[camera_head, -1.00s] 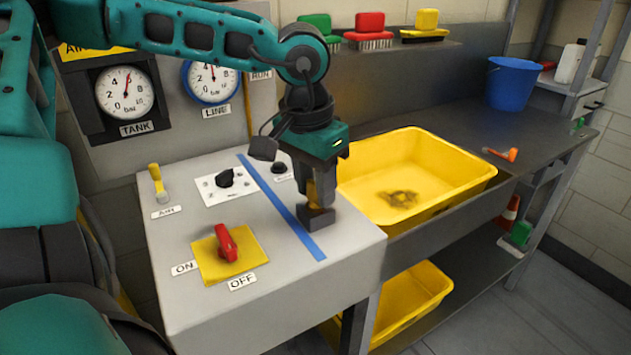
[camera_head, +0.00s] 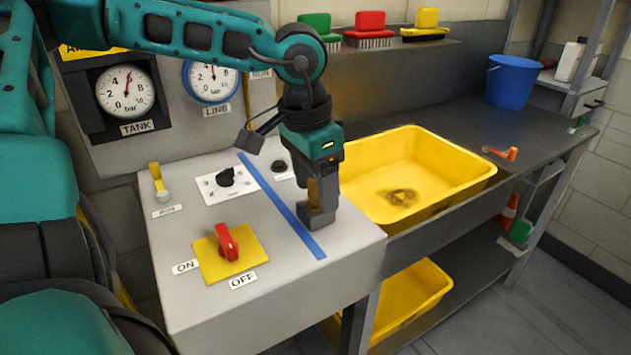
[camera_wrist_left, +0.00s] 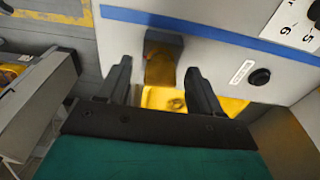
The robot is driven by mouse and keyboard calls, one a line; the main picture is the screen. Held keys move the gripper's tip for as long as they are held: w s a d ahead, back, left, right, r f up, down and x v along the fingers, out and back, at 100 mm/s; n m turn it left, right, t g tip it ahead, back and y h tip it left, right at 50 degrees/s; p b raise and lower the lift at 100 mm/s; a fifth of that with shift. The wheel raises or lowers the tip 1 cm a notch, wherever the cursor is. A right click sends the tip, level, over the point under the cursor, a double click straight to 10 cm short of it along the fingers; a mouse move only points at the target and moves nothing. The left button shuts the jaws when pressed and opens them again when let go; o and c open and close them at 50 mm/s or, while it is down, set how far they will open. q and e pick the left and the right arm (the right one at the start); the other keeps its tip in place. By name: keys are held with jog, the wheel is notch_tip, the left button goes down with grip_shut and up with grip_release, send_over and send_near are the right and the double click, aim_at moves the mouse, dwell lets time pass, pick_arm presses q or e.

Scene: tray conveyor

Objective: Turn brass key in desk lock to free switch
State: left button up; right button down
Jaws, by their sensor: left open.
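My left gripper (camera_head: 323,205) points down at the right part of the grey desk (camera_head: 285,280), right of the blue stripe. Its fingers are open. In the left wrist view, a brass-coloured piece (camera_wrist_left: 160,68), seemingly the key, with a dark block at its far end, sits between the spread fingers (camera_wrist_left: 160,80). In the head view the gripper partly hides this piece (camera_head: 312,191); its keyhole and contact with the fingers cannot be made out. The red switch (camera_head: 228,243) sits on a yellow plate (camera_head: 250,262) marked ON and OFF, its handle's lower end toward OFF. My right gripper is not in view.
The desk also bears a black knob (camera_head: 226,177), a black button (camera_head: 280,167) and a yellow lever (camera_head: 158,181). A yellow tray (camera_head: 455,158) lies close right of the gripper. Gauges stand behind; a blue bucket (camera_head: 510,82) is far right.

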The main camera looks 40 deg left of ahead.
pick_arm(q)
notch_tip(320, 180, up, 13)
jog(key=s+p, duration=0.1)
jog(key=shift+s+a+p, duration=0.25)
jog(key=shift+p, duration=0.05)
jog(key=shift+d+f, duration=0.15)
